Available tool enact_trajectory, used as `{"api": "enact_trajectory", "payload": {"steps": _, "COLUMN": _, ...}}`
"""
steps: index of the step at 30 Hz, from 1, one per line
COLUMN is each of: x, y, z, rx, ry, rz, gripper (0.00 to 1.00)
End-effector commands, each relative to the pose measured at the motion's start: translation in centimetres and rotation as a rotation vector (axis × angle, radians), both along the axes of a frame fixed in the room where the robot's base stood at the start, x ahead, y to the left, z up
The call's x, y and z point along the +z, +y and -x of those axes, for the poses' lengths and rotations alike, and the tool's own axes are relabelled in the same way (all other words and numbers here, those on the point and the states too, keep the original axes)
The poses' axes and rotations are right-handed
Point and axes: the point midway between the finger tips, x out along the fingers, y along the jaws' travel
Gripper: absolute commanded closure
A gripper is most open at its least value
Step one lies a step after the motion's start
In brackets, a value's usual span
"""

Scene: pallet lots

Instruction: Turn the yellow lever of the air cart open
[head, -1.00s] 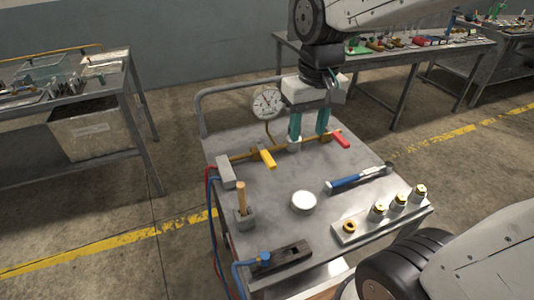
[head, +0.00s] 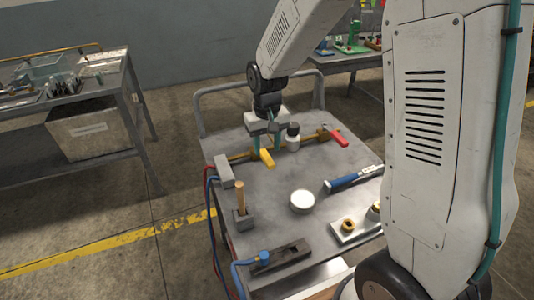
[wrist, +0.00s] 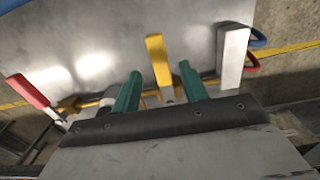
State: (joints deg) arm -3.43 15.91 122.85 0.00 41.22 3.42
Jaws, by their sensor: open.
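The yellow lever (head: 267,158) sits on a brass pipe on the air cart's grey top (head: 275,185). In the wrist view the yellow lever (wrist: 156,55) points away from the pipe, between the two green fingers. My gripper (head: 266,148) is open above the pipe, with a finger on either side of the lever. In the wrist view my gripper (wrist: 160,76) shows a gap on both sides of the lever, touching neither side visibly. The lever's base is partly hidden by my gripper.
A red lever (head: 336,139) is further right on the pipe, and a grey block (head: 224,171) is at its left end. A dark-and-silver fitting (head: 292,137) stands close to the right finger.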

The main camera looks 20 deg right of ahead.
Motion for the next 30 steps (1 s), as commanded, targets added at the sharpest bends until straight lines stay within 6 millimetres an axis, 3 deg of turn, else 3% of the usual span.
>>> {"api": "enact_trajectory", "payload": {"steps": 6, "x": -2.8, "y": 0.0, "z": 0.1, "rx": 0.0, "ry": 0.002, "rz": 0.0, "gripper": 0.56}}
{"api": "enact_trajectory", "payload": {"steps": 17, "x": -3.5, "y": 0.0, "z": 0.1, "rx": 0.0, "ry": 0.0, "rz": 0.0, "gripper": 0.56}}
{"api": "enact_trajectory", "payload": {"steps": 22, "x": -3.5, "y": 0.0, "z": 0.1, "rx": 0.0, "ry": 0.0, "rz": 0.0, "gripper": 1.0}}
{"api": "enact_trajectory", "payload": {"steps": 30, "x": -3.5, "y": 0.0, "z": -0.2, "rx": -0.014, "ry": 0.001, "rz": 0.0, "gripper": 1.0}}
